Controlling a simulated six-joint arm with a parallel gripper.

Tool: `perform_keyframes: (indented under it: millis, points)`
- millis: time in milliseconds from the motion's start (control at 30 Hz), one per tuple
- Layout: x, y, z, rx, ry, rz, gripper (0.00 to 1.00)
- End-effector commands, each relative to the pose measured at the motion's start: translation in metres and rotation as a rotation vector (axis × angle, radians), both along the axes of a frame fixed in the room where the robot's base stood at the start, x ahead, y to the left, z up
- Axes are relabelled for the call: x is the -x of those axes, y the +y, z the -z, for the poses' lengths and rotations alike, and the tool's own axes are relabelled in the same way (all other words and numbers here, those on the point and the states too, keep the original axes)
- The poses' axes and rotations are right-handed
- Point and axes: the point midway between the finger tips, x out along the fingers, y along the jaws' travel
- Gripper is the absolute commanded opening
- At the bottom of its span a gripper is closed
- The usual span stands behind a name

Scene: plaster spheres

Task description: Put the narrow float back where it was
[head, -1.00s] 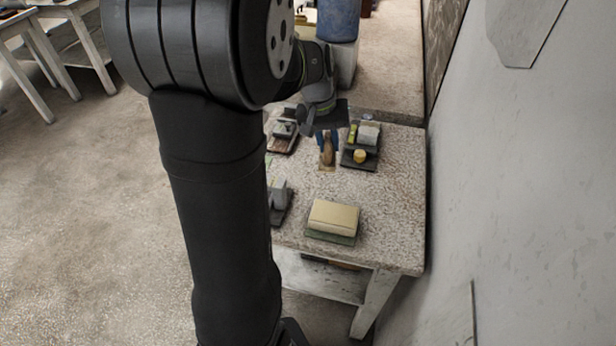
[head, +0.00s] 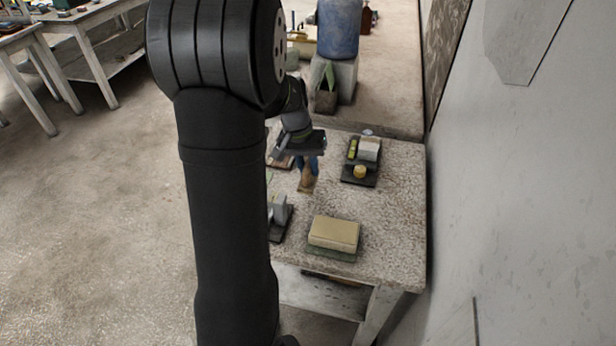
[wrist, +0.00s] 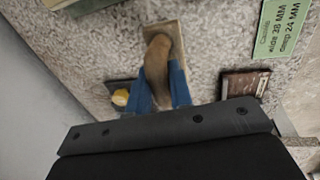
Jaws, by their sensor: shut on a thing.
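The narrow float is a slim plate with a brown wooden handle. In the wrist view its handle (wrist: 156,62) runs between the blue fingers of my gripper (wrist: 162,92), which is shut on it, and the plate's end (wrist: 172,32) shows beyond. In the head view the float (head: 306,184) hangs under my gripper (head: 308,165), over the left middle of the speckled table. Whether it touches the tabletop I cannot tell. The place it came from is not clear in these frames.
A tan block (head: 334,232) lies nearer. Another dark tray (head: 284,228) is at the left edge. The right side is clear.

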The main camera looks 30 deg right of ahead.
Motion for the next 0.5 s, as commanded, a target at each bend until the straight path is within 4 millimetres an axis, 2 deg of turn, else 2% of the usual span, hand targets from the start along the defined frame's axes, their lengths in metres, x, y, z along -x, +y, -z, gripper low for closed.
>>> perform_keyframes:
  millis: [133, 333, 500]
  points:
    - [-0.001, 0.001, 0.011, -0.001, 0.002, 0.000, 0.01]
    - [-0.001, 0.001, 0.039, -0.001, 0.003, 0.001, 0.01]
    - [-0.001, 0.000, 0.040, 0.001, -0.001, 0.000, 0.01]
